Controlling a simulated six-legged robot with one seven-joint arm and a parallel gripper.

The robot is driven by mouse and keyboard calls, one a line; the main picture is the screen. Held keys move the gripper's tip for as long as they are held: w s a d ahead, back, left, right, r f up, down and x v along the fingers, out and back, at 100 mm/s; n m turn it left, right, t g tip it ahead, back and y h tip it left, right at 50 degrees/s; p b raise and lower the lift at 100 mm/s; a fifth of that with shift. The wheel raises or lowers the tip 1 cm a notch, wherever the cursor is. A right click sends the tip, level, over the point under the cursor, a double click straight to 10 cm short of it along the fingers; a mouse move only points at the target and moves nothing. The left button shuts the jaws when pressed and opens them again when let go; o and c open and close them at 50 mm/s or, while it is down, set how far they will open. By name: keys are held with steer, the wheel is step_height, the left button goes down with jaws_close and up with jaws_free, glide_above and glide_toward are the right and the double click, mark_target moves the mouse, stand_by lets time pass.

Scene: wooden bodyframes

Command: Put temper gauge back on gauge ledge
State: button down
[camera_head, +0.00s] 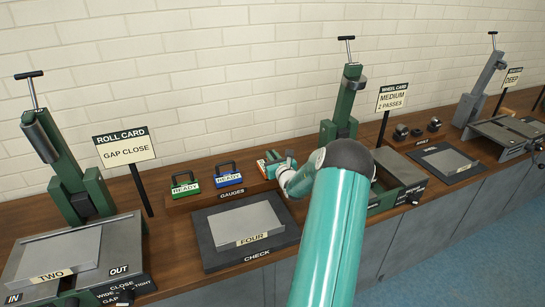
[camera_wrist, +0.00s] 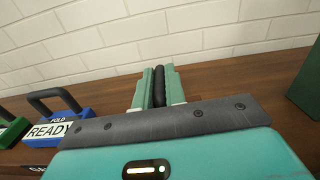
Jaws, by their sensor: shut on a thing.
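A red gauge (camera_head: 266,166) is at the right end of the gauge ledge (camera_head: 206,201), to the right of the green and blue gauges. My gripper (camera_head: 274,157) is over it and hides much of it. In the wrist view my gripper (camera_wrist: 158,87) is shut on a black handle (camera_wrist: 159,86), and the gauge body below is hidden. I cannot tell whether the red gauge touches the ledge. A green gauge (camera_head: 185,187) and a blue gauge (camera_head: 229,178), both marked READY, stand on the ledge; the blue gauge (camera_wrist: 62,127) also shows in the wrist view.
A dark CHECK pad (camera_head: 212,257) with a grey plate (camera_head: 243,223) marked FOUR lies in front of the ledge. A green press (camera_head: 343,112) stands behind right, another (camera_head: 66,160) at left. The brick wall (camera_head: 220,80) is close behind.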

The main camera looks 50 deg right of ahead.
steer(key=c, duration=1.5)
jaws_free()
steer(key=shift+o, duration=0.2)
